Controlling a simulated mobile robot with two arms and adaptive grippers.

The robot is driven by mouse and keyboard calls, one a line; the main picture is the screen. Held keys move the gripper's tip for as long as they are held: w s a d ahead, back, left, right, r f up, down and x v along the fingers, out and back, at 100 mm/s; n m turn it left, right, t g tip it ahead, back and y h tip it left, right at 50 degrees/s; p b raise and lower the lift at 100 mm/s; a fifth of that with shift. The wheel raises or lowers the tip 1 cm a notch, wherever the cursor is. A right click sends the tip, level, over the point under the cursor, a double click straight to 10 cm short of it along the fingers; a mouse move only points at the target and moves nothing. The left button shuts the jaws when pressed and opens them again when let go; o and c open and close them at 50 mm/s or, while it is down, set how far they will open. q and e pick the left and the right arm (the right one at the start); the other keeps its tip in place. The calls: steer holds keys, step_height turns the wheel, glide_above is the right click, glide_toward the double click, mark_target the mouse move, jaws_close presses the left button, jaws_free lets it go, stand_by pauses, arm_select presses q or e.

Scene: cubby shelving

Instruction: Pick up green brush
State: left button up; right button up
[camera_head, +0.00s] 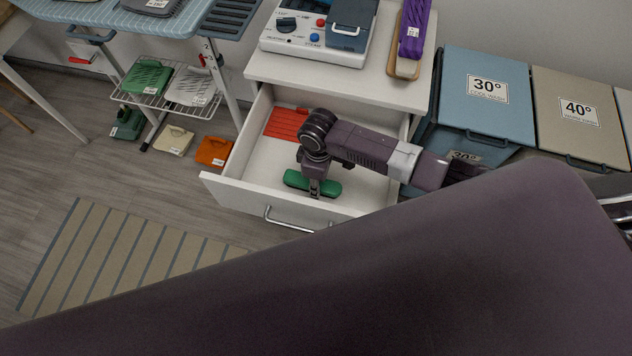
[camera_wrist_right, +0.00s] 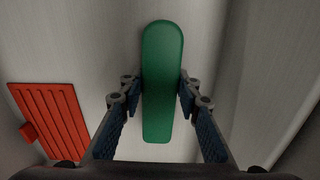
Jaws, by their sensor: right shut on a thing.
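The green brush (camera_head: 298,180) is in the open white drawer (camera_head: 240,170), near its front panel. It also shows in the right wrist view (camera_wrist_right: 162,80) as a long rounded green bar running up and down the picture. My right gripper (camera_head: 314,187) reaches down into the drawer from above, and its fingers (camera_wrist_right: 160,90) are shut on the brush, one on each long side near the middle. The brush's underside is hidden, and I cannot tell whether it touches the drawer floor. My left gripper is not in view.
A red ribbed object (camera_head: 286,122) lies at the back left of the drawer, apart from the brush. The drawer handle (camera_head: 290,222) is at the front. A steam device (camera_head: 318,32) stands on the cabinet top (camera_head: 340,80). Blue and beige bins (camera_head: 486,95) are at right.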

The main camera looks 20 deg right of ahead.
step_height(320, 180, up, 20)
steer(key=shift+p, duration=0.35)
